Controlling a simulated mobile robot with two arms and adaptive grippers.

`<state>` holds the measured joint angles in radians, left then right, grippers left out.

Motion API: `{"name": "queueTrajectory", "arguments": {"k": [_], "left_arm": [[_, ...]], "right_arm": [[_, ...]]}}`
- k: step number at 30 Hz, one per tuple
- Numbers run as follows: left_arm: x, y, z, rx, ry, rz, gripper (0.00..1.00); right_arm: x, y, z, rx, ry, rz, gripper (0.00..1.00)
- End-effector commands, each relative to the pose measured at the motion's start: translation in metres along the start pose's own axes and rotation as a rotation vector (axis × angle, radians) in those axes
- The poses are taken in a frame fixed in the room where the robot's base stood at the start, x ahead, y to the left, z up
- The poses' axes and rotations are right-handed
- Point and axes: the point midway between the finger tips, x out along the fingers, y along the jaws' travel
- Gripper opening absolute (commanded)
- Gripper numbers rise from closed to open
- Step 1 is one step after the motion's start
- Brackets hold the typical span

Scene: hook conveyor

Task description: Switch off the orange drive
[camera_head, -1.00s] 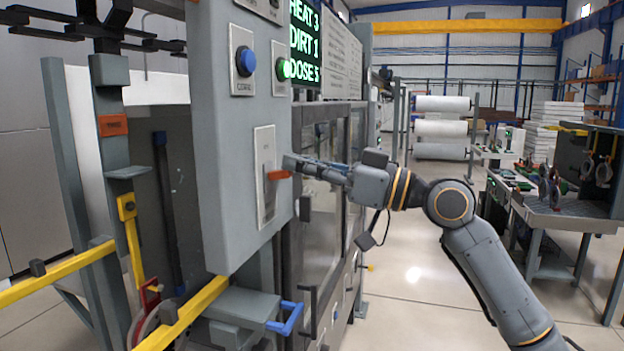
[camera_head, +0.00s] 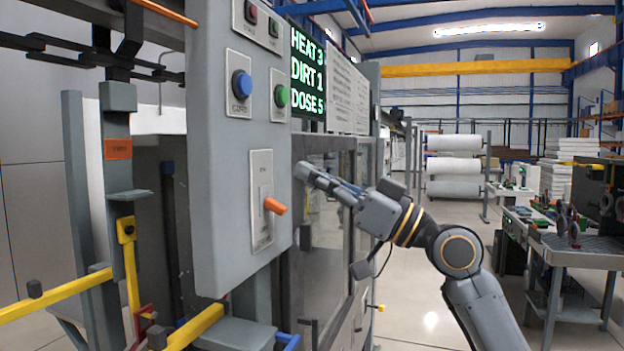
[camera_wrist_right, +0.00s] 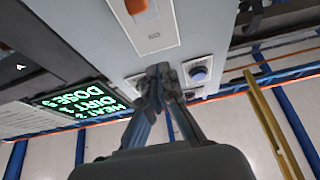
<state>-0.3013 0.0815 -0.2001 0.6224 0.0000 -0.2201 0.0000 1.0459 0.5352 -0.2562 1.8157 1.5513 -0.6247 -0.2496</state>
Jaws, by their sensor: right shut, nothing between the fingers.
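An orange lever handle (camera_head: 275,206) sticks out of a tall white plate (camera_head: 262,238) on the grey control panel, pointing right and slightly down. Part of it shows at the top of the right wrist view (camera_wrist_right: 137,6). My right gripper (camera_head: 303,173) is shut and empty, above and to the right of the handle, apart from it. In the right wrist view its closed fingertips (camera_wrist_right: 158,72) lie over the panel face, between the lever plate and the blue button. My left gripper is not in view.
Above the lever, the panel has a blue button (camera_head: 241,84) and a green button (camera_head: 281,96). A lit display (camera_head: 308,70) reads HEAT 3, DIRT 1, DOSE 5. Yellow rails (camera_head: 60,297) and a hook post stand at left. A workbench (camera_head: 580,250) is at right.

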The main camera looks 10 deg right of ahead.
Motion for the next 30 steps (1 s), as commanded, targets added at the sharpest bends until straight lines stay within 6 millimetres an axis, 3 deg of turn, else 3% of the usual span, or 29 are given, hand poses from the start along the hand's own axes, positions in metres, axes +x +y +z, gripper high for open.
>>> {"name": "queueTrajectory", "arguments": {"k": [1, 6, 12, 18, 30], "left_arm": [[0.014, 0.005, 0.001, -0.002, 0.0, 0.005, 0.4], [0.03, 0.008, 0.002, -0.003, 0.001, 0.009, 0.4], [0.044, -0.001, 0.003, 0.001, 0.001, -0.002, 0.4], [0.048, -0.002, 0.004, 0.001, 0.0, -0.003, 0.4], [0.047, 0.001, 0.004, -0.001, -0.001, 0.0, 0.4]], "right_arm": [[-0.015, 0.002, 0.016, 0.003, -0.007, 0.005, 0.0], [-0.046, 0.002, 0.026, 0.001, -0.006, 0.005, 0.0], [-0.076, 0.002, 0.034, 0.001, -0.006, 0.005, 0.0], [-0.087, 0.001, 0.036, 0.002, -0.006, 0.003, 0.0], [-0.088, 0.001, 0.035, 0.002, -0.005, 0.003, 0.0]]}}
